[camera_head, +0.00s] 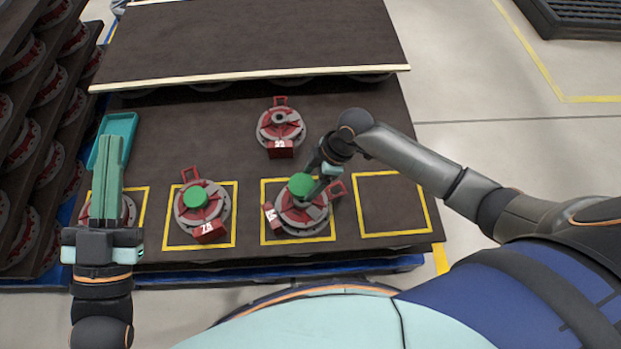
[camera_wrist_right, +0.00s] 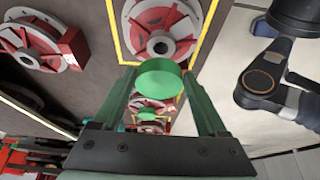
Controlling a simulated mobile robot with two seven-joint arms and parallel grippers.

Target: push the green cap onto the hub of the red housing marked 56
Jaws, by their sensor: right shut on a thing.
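The red and grey housing marked 56 (camera_head: 318,222) sits in a yellow square, its label on its left side. My right gripper (camera_head: 307,180) is shut on a green cap (camera_head: 299,187) and holds it over that housing. In the right wrist view the cap (camera_wrist_right: 160,77) is between the green fingertips, and the housing's bare hub (camera_wrist_right: 158,45) shows beyond it, apart from the cap. My left gripper (camera_head: 109,142) looks shut and empty, its fingers above a housing at the far left (camera_head: 129,210), partly hiding it.
Another housing (camera_head: 184,222) in the square to the left wears a green cap. A housing with a bare hub (camera_head: 268,128) stands behind. The rightmost yellow square (camera_head: 393,205) is empty. A teal tray (camera_head: 128,125) and a rack of housings (camera_head: 40,90) are at left.

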